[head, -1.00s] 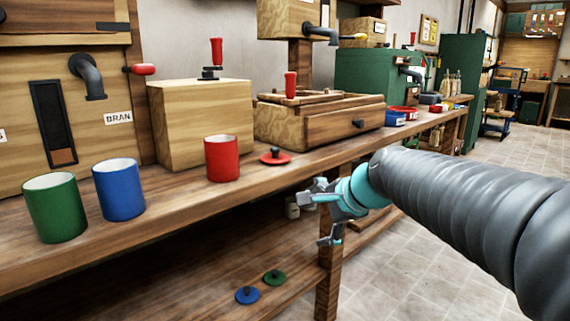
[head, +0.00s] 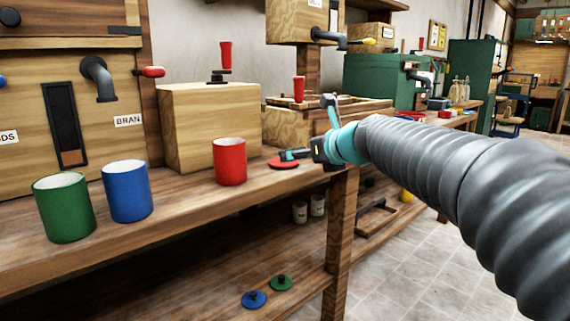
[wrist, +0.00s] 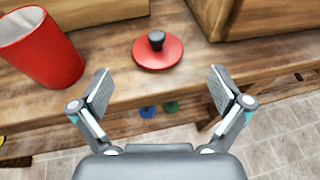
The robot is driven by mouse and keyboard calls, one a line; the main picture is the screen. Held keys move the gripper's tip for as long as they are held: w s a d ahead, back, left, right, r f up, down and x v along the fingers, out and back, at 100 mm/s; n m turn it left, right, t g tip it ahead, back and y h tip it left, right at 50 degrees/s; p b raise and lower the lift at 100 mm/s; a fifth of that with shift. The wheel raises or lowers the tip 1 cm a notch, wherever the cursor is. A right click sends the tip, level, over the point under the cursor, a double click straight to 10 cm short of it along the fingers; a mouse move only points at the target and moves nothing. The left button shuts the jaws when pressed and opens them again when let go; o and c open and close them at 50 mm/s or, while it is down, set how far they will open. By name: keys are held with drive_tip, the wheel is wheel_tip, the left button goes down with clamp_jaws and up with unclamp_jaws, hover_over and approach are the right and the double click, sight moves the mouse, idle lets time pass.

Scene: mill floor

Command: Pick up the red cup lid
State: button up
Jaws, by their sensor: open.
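The red cup lid (wrist: 158,53) lies flat on the bench top, a red disc with a black knob. In the head view the lid (head: 281,163) sits right of the red cup (head: 229,162), and my gripper partly covers it. My gripper (wrist: 160,90) is open and empty. In the wrist view the lid lies beyond the fingertips, roughly centred between them. In the head view my gripper (head: 308,130) is over the bench's front edge, close to the lid. The red cup (wrist: 40,50) also shows at the left of the wrist view.
A blue cup (head: 127,190) and a green cup (head: 64,207) stand left of the red cup. Wooden boxes (head: 210,128) stand behind the lid. A blue lid (head: 253,299) and a green lid (head: 281,283) lie on the lower shelf. Tiled floor lies to the right.

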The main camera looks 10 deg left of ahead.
drive_tip(key=b+x, duration=0.1)
drive_tip(key=x, duration=0.8)
drive_tip(key=shift+a+f, duration=0.2)
drive_tip(key=shift+a, duration=0.2)
drive_tip(key=c, duration=1.1)
